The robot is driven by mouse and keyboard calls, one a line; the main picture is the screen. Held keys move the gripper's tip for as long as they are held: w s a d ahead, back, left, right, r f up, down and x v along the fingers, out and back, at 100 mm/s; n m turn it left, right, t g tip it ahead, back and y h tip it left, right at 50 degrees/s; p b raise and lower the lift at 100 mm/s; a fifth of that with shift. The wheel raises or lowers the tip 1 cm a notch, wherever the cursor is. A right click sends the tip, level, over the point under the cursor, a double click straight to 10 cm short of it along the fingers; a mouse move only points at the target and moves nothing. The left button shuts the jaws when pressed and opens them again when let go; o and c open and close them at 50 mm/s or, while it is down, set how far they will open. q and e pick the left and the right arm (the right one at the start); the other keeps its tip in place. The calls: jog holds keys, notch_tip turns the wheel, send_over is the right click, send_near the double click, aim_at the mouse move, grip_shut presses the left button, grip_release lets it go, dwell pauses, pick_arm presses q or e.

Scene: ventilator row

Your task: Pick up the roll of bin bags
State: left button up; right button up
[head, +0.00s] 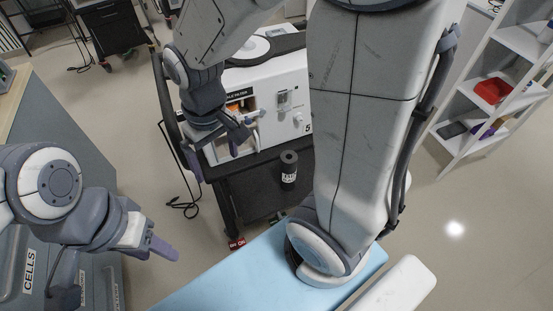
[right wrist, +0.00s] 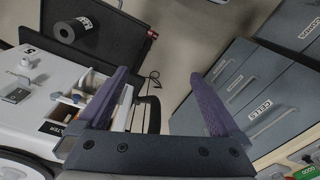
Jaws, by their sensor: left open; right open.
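The roll of bin bags (head: 289,169) is a black cylinder with a white label. It stands upright on the dark cart top (head: 262,192), in front of the white ventilator, in the head view. The roll also shows at the upper left of the right wrist view (right wrist: 74,29). My right gripper (head: 238,140) is at the ventilator's front, left of the roll and apart from it. In the right wrist view its two purple fingers (right wrist: 158,76) are spread and empty. My left gripper (head: 162,248) is open at the lower left, far from the roll.
The white ventilator (head: 288,78), marked 5, has an open compartment beside my right gripper. Grey drawers labelled CELLS (right wrist: 262,108) stand across a floor gap. A light blue surface (head: 225,278) lies in front. White shelves (head: 470,95) with a red tray are at right.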

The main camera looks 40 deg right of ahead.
jog(key=w+d+f+m+b, duration=0.1)
jog(key=w+d+f+m, duration=0.1)
jog(key=w+d+f, duration=0.3)
jog(key=m+b, duration=0.4)
jog(key=m, duration=0.1)
send_over(289, 154)
jog(key=shift+h, duration=0.3)
jog(key=f, duration=1)
jog(key=shift+w+a, duration=0.1)
jog(key=shift+a, duration=0.3)
jog(key=f, duration=0.3)
jog(key=f+b, duration=0.1)
jog(key=shift+d+f, duration=0.35)
jog(key=shift+s+a+f+b, duration=0.1)
jog(key=shift+s+f+b, duration=0.1)
jog(key=shift+f, duration=1.35)
jog(key=shift+s+a+f+b, duration=0.1)
jog(key=shift+s+f, duration=0.1)
jog(key=shift+f, duration=1.3)
pick_arm(q)
notch_tip(289, 154, down, 8)
pick_arm(e)
grip_shut()
